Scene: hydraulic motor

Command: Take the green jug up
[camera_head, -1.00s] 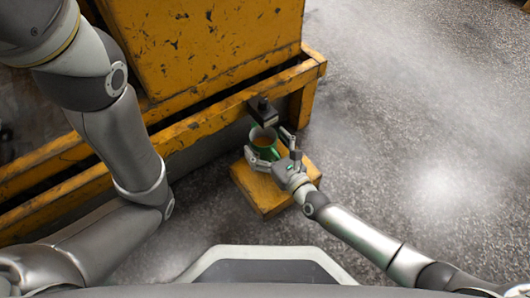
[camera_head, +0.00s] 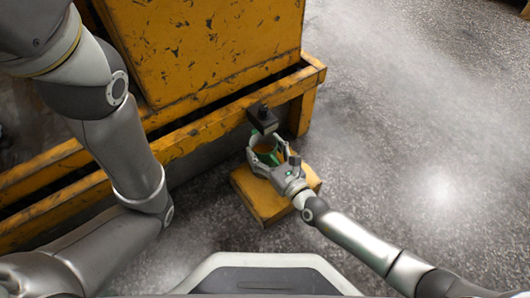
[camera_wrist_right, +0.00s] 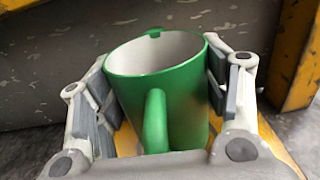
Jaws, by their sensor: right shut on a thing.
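The green jug (camera_wrist_right: 180,105) is upright in the right wrist view, with its handle toward the camera and a pale inside. It also shows small in the head view (camera_head: 267,156), above or on the yellow block. My right gripper (camera_head: 265,153) has its fingers on both sides of the jug, shut on it; in the wrist view the grey pads (camera_wrist_right: 160,92) press its left and right walls. Whether the jug's base touches the block is hidden. My left arm comes in from the left in the head view, but its gripper is out of the picture.
The yellow block (camera_head: 262,207) lies on the grey floor under the jug. A worn yellow frame (camera_head: 200,135) with a large yellow housing (camera_head: 205,45) stands behind. A black fitting (camera_head: 263,117) on the frame is close above the jug. The floor at right is clear.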

